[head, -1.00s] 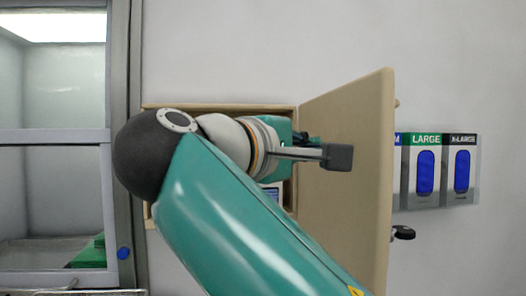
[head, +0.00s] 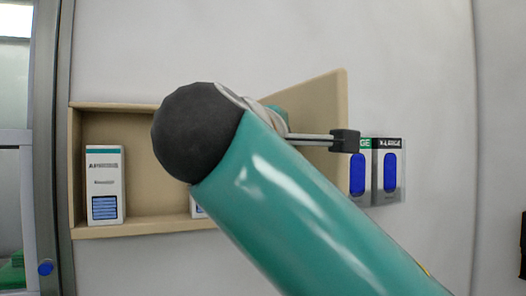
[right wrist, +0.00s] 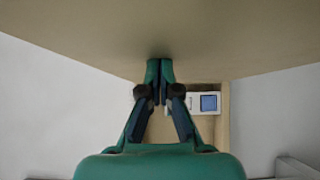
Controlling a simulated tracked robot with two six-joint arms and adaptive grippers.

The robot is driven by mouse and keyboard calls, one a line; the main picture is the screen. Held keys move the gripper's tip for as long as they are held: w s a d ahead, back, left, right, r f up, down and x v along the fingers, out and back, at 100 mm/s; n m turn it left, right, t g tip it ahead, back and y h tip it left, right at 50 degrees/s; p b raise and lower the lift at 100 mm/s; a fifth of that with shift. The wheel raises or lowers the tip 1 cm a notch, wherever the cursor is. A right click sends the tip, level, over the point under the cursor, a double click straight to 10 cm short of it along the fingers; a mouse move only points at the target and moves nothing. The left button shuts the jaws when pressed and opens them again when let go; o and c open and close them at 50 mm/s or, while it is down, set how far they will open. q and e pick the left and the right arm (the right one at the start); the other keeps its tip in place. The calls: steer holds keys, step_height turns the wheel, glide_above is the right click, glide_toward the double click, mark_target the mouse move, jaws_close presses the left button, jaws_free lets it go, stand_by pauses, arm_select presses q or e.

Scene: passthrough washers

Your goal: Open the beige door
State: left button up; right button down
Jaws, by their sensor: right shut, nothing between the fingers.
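The beige door (head: 318,95) stands swung open from the right side of a beige wall cabinet (head: 150,222) in the head view. My right arm hides its lower part and its hinge side. In the right wrist view the door's broad face (right wrist: 160,25) fills the top. My right gripper (right wrist: 160,72) is shut and empty, its fingertips at the lower edge of the door in that view; I cannot tell whether they touch it. My left gripper is not in view.
A white box (head: 104,185) stands in the cabinet, and another (right wrist: 204,103) shows in the right wrist view. Glove boxes (head: 388,170) hang on the wall right of the door. A metal-framed glass enclosure (head: 45,150) is at the left.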

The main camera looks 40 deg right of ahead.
steer(key=s+d+n+t+y, duration=0.1)
steer(key=d+n+t+y, duration=0.1)
steer(key=d, duration=0.4)
steer(key=shift+s+t, duration=0.15)
steer(key=shift+t, duration=0.15)
steer(key=shift+a, duration=0.1)
steer(key=w+a+b+v, duration=0.1)
steer(key=w+a+v, duration=0.1)
steer(key=v, duration=1)
steer(key=shift+s+a, duration=0.25)
steer(key=shift+s, duration=0.15)
